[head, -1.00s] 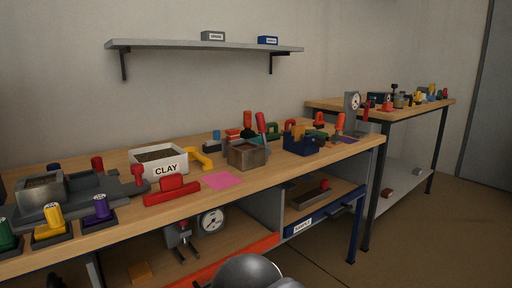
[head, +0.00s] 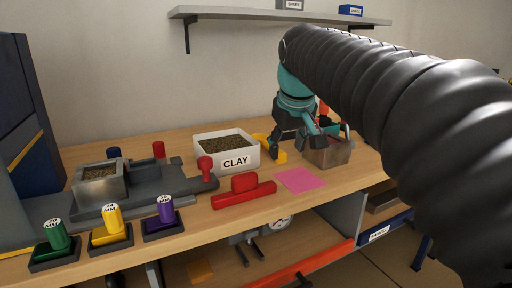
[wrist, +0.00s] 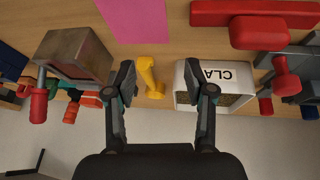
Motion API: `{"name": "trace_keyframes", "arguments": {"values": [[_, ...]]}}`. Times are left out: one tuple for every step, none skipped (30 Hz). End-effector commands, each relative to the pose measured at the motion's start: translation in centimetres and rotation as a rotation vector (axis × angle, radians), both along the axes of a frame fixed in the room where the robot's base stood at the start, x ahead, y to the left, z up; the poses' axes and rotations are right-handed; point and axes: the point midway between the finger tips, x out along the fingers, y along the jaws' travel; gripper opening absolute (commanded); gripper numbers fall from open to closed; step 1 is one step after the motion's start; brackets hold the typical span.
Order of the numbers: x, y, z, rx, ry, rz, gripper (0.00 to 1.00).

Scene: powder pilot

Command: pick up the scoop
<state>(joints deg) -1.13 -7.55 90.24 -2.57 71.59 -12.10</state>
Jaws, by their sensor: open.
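A yellow object (wrist: 152,76), which I take to be the scoop, lies on the bench between the clay box and an open metal box. In the head view the scoop (head: 280,156) is partly hidden by my gripper (head: 296,146). My gripper (wrist: 160,82) is open and empty. In the wrist view its fingers straddle the scoop, one on each side. I cannot tell how high the fingertips are above it. The white box labelled CLAY (head: 228,154), filled with brown granules, stands close beside the scoop.
The metal box (head: 328,153) stands to the right; a red-handled tool (wrist: 39,101) shows beside it. A pink sheet (head: 299,179) and a red block-shaped tool (head: 243,195) lie in front. Coloured weights (head: 112,222) and a grey apparatus (head: 150,192) are left. A shelf (head: 270,14) hangs above.

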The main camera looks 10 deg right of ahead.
Motion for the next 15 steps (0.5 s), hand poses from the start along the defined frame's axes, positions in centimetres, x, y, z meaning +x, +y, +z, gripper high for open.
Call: {"name": "trace_keyframes", "arguments": {"values": [[2.2,0.2,1.1,-0.01,0.005,0.016,0.54],[3.3,0.2,1.7,-0.017,0.006,0.026,0.54],[4.6,0.3,2.3,-0.026,0.01,0.037,0.54],[5.5,0.4,2.7,-0.032,0.011,0.046,0.54],[6.4,0.4,3.1,-0.038,0.014,0.055,0.54],[7.4,0.6,3.5,-0.044,0.015,0.064,0.54],[8.1,0.6,3.8,-0.048,0.016,0.071,0.54],[8.7,0.7,4.0,-0.052,0.017,0.076,0.54],[9.4,0.8,4.3,-0.057,0.019,0.084,0.54],[9.8,0.8,4.5,-0.06,0.019,0.088,0.54],[10.1,0.9,4.5,-0.062,0.02,0.091,0.54],[10.5,0.9,4.7,-0.065,0.021,0.096,0.54],[10.7,0.9,4.7,-0.066,0.022,0.097,0.54],[10.9,0.9,4.7,-0.068,0.022,0.1,0.54],[11.1,0.9,4.5,-0.069,0.024,0.101,0.54]]}}
